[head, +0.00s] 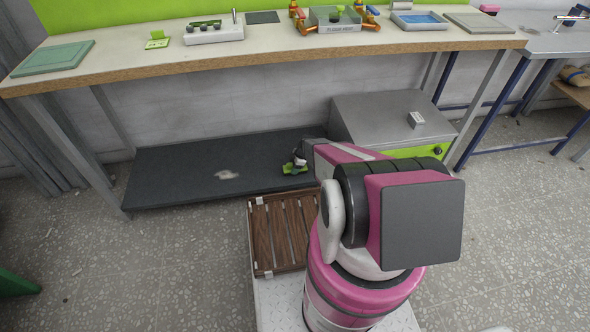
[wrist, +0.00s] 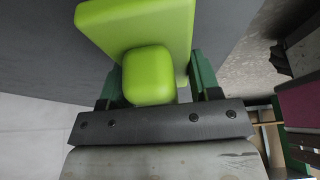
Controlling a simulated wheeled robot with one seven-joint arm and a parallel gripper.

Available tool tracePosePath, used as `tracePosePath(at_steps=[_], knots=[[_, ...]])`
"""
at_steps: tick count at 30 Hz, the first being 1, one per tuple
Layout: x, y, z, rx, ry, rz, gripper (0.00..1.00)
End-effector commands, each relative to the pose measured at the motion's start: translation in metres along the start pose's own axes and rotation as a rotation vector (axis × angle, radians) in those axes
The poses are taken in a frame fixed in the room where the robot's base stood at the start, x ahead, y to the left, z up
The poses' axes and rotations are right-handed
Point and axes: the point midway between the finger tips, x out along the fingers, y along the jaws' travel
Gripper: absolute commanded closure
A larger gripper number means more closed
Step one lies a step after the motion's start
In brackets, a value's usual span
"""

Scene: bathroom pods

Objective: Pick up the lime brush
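The lime brush (head: 294,169) lies on the dark low platform under the workbench in the head view. In the wrist view the brush (wrist: 150,25) shows as a flat lime slab with a rounded lime block on it. My gripper (head: 300,159) is down at the brush. In the wrist view my gripper (wrist: 160,82) has its green fingers apart, one on each side of the rounded block. A gap shows between the block and the right finger. The fingertips are partly hidden, so contact there is unclear.
The dark platform (head: 200,178) is low, with the workbench (head: 270,48) above it. A grey cabinet (head: 385,118) with a small white box (head: 415,120) stands to the right. A slatted wooden tray (head: 283,232) is in front. Speckled floor is open at the left.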

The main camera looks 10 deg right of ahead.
Motion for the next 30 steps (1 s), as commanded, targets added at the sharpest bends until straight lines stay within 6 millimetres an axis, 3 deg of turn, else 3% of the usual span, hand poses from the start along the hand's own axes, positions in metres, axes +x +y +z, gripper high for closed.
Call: tracePosePath(at_steps=[14,20,23,30], knots=[[-0.005,0.0,-0.002,0.0,0.0,0.0,0.7],[-0.03,-0.002,-0.013,-0.001,0.0,0.001,0.7],[-0.048,-0.005,-0.023,-0.001,0.0,0.001,0.7],[-0.062,-0.048,-0.07,-0.002,0.0,-0.001,0.7]])
